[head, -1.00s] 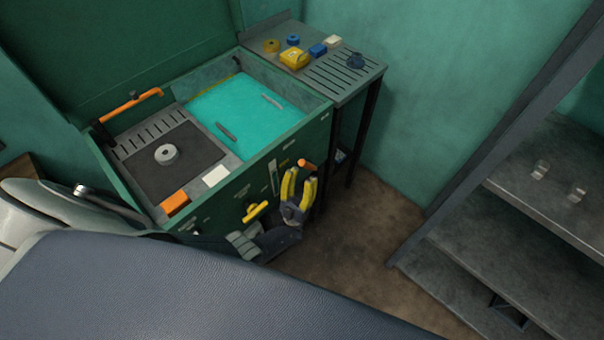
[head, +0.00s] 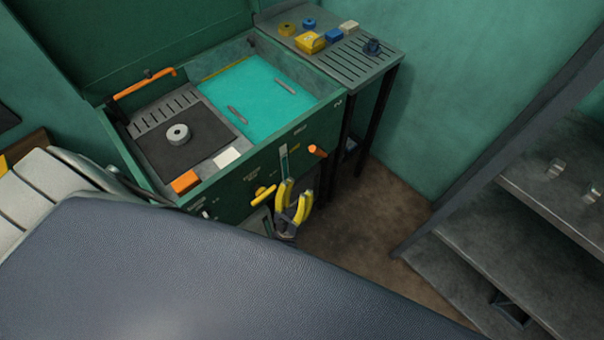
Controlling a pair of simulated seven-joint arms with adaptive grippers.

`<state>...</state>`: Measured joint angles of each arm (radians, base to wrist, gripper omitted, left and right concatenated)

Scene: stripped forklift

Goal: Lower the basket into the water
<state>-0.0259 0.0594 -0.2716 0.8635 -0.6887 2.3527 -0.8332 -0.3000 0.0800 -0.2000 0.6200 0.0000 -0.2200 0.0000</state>
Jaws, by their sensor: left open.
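The green washer tank (head: 252,163) stands open with turquoise water (head: 258,98) in its right part. Two short grey bars (head: 237,115) (head: 285,87) show at opposite sides of the water; they may be basket handles, but I cannot make out a basket body. An orange knob (head: 317,152) and a yellow handle (head: 262,193) are on the tank's front. My left gripper (head: 294,198) has yellow fingers, spread apart and empty, in front of the tank, below the orange knob and right of the yellow handle. Contact with the front cannot be judged. My right gripper is not in view.
A dark mat with a grey ring (head: 178,134) fills the tank's left part, beside an orange-topped bar (head: 145,83). A side table (head: 350,70) holds small coloured items. Grey shelving (head: 550,205) stands right. Brown floor (head: 385,215) is clear between them.

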